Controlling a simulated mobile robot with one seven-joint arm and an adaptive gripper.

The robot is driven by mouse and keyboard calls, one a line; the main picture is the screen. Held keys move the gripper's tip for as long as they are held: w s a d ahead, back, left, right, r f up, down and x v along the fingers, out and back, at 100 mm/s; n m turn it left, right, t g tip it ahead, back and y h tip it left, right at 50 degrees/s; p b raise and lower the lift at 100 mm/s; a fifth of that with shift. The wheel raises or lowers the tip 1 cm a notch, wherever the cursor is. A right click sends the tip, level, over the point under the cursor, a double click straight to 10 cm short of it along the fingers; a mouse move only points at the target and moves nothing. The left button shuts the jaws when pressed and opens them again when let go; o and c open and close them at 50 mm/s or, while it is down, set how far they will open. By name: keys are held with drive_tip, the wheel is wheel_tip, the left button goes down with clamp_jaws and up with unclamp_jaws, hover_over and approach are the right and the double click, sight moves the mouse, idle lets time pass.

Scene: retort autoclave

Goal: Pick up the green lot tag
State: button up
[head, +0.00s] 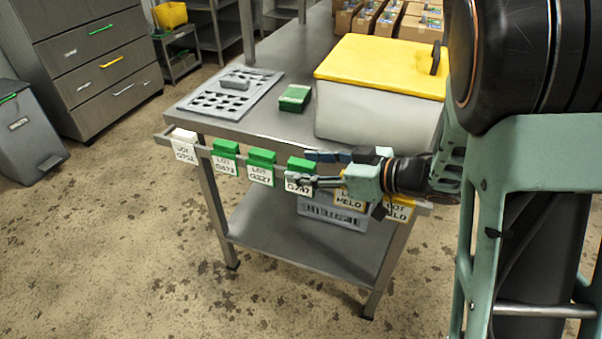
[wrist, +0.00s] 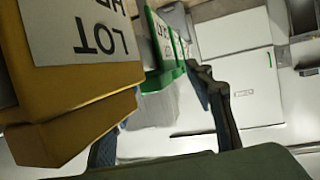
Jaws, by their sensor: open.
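Three green lot tags hang on the front rail of the steel table: the left one (head: 225,157), the middle one (head: 261,167) reading LOT G327, and the right one (head: 299,176). My gripper (head: 299,167) is open at the right green tag. One finger shows above and behind it, the other across its front; contact cannot be told. In the wrist view, green tags (wrist: 166,50) show edge-on beyond a close yellow tag (wrist: 85,45), with a dark finger (wrist: 226,100) to their right.
A white tag (head: 184,147) hangs at the rail's left end. Yellow HELD tags (head: 400,209) hang under my wrist. On the table are a perforated tray (head: 225,100), a green block (head: 295,98) and a grey bin with a yellow lid (head: 375,65). Floor in front is clear.

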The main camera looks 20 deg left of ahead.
drive_tip(key=c, duration=1.1)
drive_tip(key=shift+w+d+r, duration=0.1)
